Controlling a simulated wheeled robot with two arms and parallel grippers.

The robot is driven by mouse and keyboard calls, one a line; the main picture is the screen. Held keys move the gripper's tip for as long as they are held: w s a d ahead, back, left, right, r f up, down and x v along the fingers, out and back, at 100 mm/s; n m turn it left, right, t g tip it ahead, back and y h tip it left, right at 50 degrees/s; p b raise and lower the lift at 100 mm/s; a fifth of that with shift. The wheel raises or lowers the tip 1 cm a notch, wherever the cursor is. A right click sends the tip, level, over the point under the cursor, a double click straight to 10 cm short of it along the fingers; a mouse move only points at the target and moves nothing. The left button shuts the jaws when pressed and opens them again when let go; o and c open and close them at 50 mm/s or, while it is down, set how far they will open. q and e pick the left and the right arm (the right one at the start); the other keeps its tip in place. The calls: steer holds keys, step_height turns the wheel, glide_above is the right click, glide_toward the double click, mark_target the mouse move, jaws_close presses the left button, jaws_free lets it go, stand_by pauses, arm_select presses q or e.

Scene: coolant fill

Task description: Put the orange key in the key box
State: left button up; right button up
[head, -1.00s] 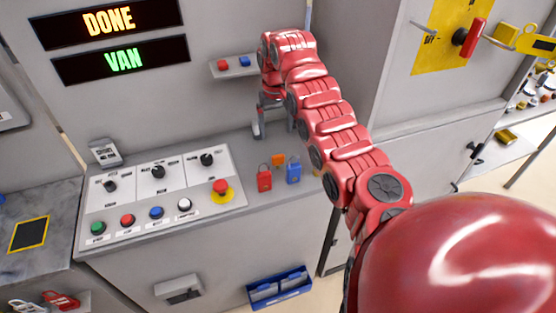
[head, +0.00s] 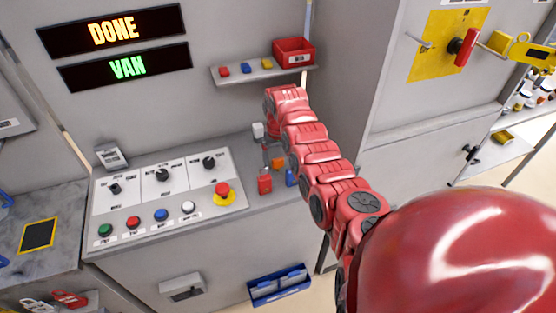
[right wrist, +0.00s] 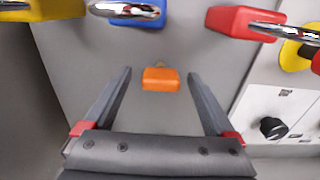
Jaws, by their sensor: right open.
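The orange key (head: 278,162) lies on the grey counter, behind the padlocks. In the right wrist view the orange key (right wrist: 160,79) is a small orange block with a small tip, lying between and beyond the fingertips, untouched. My right gripper (right wrist: 158,85) is open and empty. In the head view my right gripper (head: 268,152) is over the counter beside the key, partly hidden by my arm. A red open-topped box (head: 293,51) with a small white label, apparently the key box, stands at the right end of the wall shelf. My left gripper is out of view.
Red (head: 265,184), blue (head: 290,177) and yellow (right wrist: 45,10) padlocks stand around the key. The shelf (head: 240,78) also holds small red, blue and yellow pieces. A control panel (head: 150,215) with knobs and buttons lies to the left. A cabinet wall stands right.

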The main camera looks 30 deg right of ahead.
steer(key=shift+a+f, duration=0.1)
steer(key=shift+f, duration=0.9)
steer(key=shift+c, duration=0.3)
jaws_close()
steer(key=shift+r, duration=0.1)
